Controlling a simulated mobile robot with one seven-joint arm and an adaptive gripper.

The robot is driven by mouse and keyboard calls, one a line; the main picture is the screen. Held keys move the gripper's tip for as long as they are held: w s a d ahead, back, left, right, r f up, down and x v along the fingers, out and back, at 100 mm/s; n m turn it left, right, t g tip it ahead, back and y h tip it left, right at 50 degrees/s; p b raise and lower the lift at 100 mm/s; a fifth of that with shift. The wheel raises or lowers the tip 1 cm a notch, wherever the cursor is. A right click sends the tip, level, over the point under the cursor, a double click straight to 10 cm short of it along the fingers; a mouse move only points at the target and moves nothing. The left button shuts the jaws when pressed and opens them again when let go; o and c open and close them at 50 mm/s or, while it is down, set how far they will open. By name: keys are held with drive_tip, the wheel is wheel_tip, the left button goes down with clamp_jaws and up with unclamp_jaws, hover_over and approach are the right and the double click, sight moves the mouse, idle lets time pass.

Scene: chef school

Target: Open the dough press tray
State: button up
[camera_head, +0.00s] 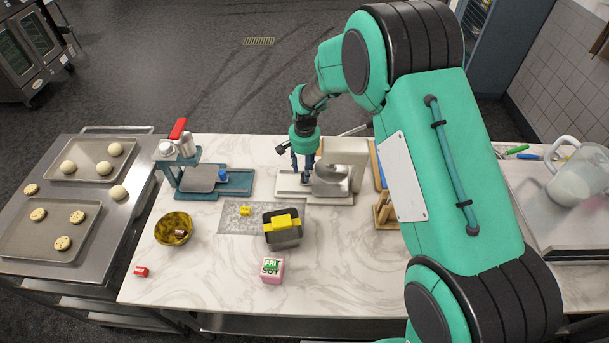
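A teal press (172,172) with a red handle (178,128) stands at the back left of the marble counter; it looks like the dough press. A flat grey plate or tray (200,178) lies at its base, with a blue knob (222,175) at its right. My gripper (300,172) points down at the left end of a white machine with a metal bowl (331,180), to the right of the press and apart from it. The fingers are small and dark here. I cannot tell whether they are open or touch the white machine.
A yellow-brown bowl (173,229), a dark container with a yellow top (282,229), a pink-green block (272,270) and a small red item (141,271) are on the counter. Dough trays (36,245) lie left. A clear jug (571,185) stands right.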

drive_tip(key=shift+f, duration=1.6)
clamp_jaws()
